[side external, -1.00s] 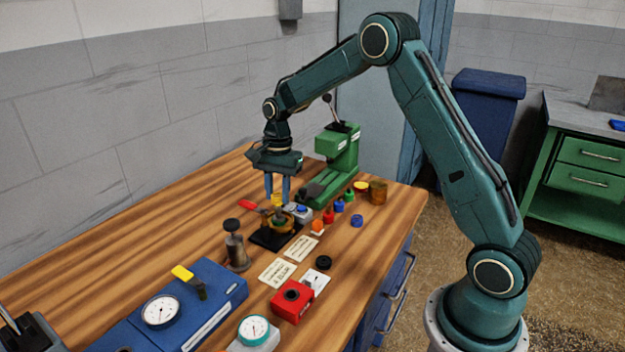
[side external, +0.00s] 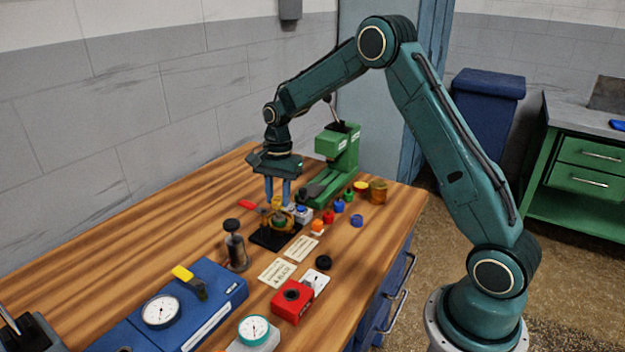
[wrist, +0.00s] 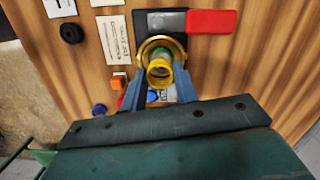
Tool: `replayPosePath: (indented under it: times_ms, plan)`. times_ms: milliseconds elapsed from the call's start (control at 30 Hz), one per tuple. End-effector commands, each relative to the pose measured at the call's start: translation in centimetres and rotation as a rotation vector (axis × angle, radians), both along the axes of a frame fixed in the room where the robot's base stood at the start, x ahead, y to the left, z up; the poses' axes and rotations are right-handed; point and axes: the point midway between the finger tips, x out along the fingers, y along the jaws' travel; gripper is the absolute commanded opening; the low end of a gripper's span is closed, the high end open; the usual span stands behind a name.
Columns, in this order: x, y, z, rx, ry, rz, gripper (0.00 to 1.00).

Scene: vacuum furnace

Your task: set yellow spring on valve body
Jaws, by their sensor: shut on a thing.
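My gripper (side external: 278,197) is shut on the yellow spring (wrist: 159,71), which sits between the blue fingertips in the wrist view. The brass valve body (wrist: 147,47) stands on a black base plate (side external: 266,240), with a red handle (wrist: 211,21) beside it. In the side view the spring (side external: 277,203) is upright, low over the valve body (side external: 284,222). In the wrist view the spring overlaps the valve's round opening, where something green shows. I cannot tell whether the spring touches the valve body.
A green press (side external: 337,165) stands behind the valve. Small red, blue and green parts and a brass cup (side external: 378,191) lie to the right. Labels (side external: 277,271), a red box (side external: 292,300) and a dark cylinder (side external: 235,248) are nearer.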

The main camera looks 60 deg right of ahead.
Motion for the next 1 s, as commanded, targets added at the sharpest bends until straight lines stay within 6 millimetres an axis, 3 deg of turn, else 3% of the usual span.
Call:
replayPosePath:
  times_ms: [1000]
  plan:
    - [0.0, 0.0, -1.4, 0.000, 0.000, 0.000, 0.08]
